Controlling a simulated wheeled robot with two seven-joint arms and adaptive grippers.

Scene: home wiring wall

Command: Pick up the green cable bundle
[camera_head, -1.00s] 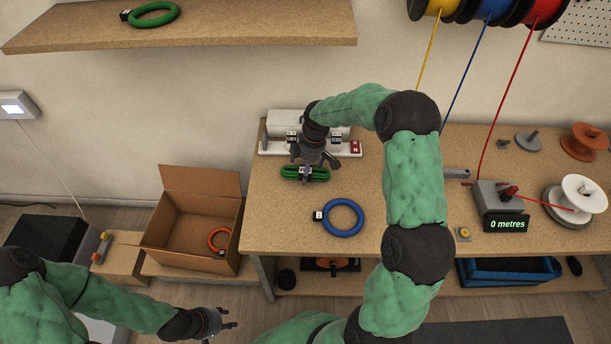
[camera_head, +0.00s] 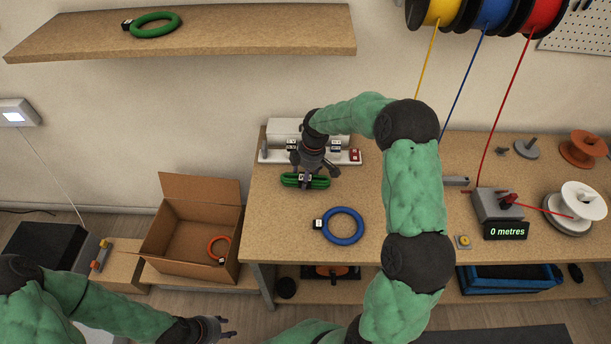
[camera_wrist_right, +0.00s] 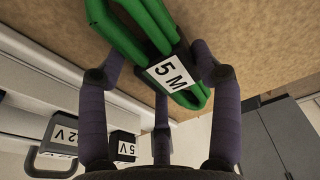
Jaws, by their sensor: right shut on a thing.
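The green cable bundle (camera_head: 318,183), an elongated coil with a white tag, is at the left part of the workbench, before a white device. My right gripper (camera_head: 306,178) is on it from above, shut on it. In the right wrist view the bundle (camera_wrist_right: 133,38) lies between the fingers (camera_wrist_right: 164,85), and its white tag (camera_wrist_right: 170,72) reads 5 M. I cannot tell whether the bundle touches the bench. My left gripper (camera_head: 226,328) is low at the bottom, away from the bench, its fingers apart and empty.
A blue coil (camera_head: 343,238) lies on the bench (camera_head: 280,225) close in front. An open cardboard box (camera_head: 165,240) with an orange coil (camera_head: 214,240) stands left. Another green coil (camera_head: 158,31) lies on the wall shelf (camera_head: 250,25).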

